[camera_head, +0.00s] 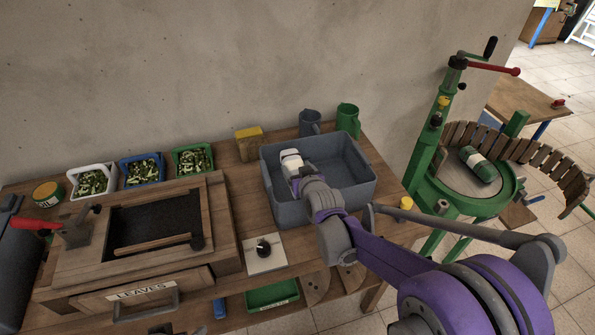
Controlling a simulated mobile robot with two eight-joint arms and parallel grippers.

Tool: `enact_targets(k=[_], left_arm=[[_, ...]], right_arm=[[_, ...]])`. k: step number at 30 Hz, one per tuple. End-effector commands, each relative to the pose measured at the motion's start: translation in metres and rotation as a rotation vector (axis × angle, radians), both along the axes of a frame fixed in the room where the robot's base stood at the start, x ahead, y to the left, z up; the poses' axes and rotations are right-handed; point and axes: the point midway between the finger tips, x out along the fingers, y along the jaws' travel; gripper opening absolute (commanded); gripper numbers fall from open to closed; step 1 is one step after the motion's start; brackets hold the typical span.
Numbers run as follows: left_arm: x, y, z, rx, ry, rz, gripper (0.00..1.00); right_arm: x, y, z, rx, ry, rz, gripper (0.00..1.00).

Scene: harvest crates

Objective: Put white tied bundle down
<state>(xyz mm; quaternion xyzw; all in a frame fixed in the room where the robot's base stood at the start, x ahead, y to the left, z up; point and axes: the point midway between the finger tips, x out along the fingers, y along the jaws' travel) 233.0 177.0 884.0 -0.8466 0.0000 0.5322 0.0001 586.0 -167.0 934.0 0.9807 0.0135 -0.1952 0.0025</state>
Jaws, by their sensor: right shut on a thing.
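The white tied bundle (291,157) is at the left rear inside the grey-blue crate (319,203), near its left wall. My right gripper (297,170) reaches into the crate and is shut on the bundle. The gripper and wrist hide part of the bundle, and I cannot tell whether it touches the crate floor. My left gripper is out of view.
A green press (448,205) with a green bundle (480,166) stands right of the bench. Trays of green pieces (193,160), a sponge (249,144) and two jugs (347,118) line the wall. A wooden box (140,225) is left. The crate's right part is clear.

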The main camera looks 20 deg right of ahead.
Motion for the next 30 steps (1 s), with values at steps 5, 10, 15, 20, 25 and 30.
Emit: enact_targets(k=[5, 10, 15, 20, 25, 30], left_arm=[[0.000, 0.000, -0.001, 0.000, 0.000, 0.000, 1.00], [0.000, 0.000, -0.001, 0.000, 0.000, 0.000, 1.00], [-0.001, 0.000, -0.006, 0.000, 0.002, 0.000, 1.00], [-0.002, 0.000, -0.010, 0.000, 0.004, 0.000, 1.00], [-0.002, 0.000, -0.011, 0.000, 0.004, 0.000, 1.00], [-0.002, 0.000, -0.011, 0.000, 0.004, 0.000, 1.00]], right_arm=[[0.000, 0.000, -0.005, 0.000, -0.002, 0.000, 0.00], [0.000, 0.000, -0.006, 0.000, -0.002, 0.000, 0.00], [0.000, 0.000, -0.012, 0.000, -0.001, 0.000, 0.00], [0.000, 0.000, -0.016, 0.000, -0.001, 0.000, 0.00], [0.000, 0.000, -0.017, 0.000, -0.002, 0.000, 0.00], [0.000, 0.000, -0.018, 0.000, 0.000, 0.000, 1.00]])
